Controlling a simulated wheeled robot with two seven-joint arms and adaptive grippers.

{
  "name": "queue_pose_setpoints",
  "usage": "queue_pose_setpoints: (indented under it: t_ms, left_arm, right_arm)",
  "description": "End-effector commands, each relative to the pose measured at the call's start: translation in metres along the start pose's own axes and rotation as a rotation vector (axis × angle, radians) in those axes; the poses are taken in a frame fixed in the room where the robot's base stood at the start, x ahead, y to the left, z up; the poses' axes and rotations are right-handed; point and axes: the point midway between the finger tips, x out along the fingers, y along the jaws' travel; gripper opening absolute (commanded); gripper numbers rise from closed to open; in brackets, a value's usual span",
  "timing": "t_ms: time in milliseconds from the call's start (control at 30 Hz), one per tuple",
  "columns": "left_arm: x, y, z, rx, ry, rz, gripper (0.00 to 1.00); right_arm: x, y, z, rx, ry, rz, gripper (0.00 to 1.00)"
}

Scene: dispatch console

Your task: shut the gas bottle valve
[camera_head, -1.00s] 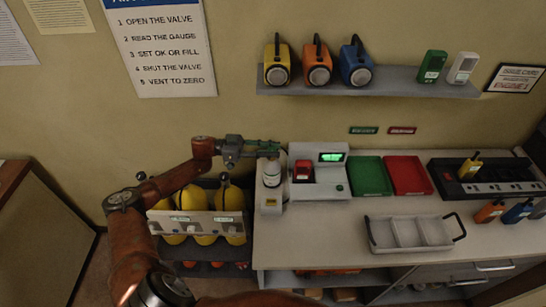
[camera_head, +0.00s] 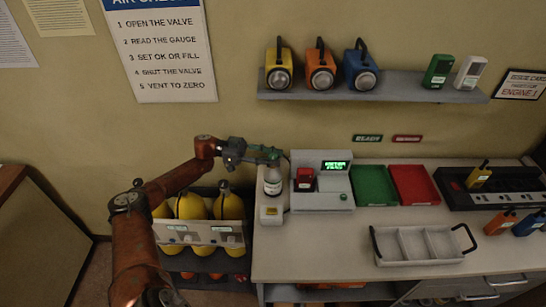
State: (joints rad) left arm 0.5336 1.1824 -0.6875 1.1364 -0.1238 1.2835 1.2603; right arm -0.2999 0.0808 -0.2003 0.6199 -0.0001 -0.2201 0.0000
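The gas bottle (camera_head: 272,183) is a small white and grey bottle standing upright at the left end of the counter, beside the white instrument. My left arm reaches in from the left, and my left gripper (camera_head: 268,156) is at the top of the bottle, over its valve. The fingers and the valve overlap and are too small to tell whether the gripper grips it. The valve itself is mostly hidden. My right gripper is out of view.
A white instrument (camera_head: 325,197) with a lit green display and a red item stands right of the bottle. Green (camera_head: 374,187) and red (camera_head: 414,187) trays lie beyond it. Yellow cylinders (camera_head: 229,206) stand in a rack below my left arm. A grey divided tray (camera_head: 425,258) sits in front.

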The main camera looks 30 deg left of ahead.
Motion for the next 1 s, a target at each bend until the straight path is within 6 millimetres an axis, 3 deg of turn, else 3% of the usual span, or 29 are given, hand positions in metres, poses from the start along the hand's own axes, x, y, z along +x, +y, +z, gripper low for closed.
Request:
queue_pose_setpoints:
  t_ms: [167,533,1000]
  left_arm:
    - [0.0,0.0,-0.001,0.001,0.001,0.0,0.43]
    - [-0.008,0.0,-0.001,0.001,0.001,-0.001,0.43]
    - [-0.096,-0.001,0.0,0.0,0.001,-0.003,0.43]
  right_arm:
    - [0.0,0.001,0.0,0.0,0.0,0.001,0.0]
    - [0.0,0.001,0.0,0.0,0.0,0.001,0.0]
    - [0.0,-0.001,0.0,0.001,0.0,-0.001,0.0]
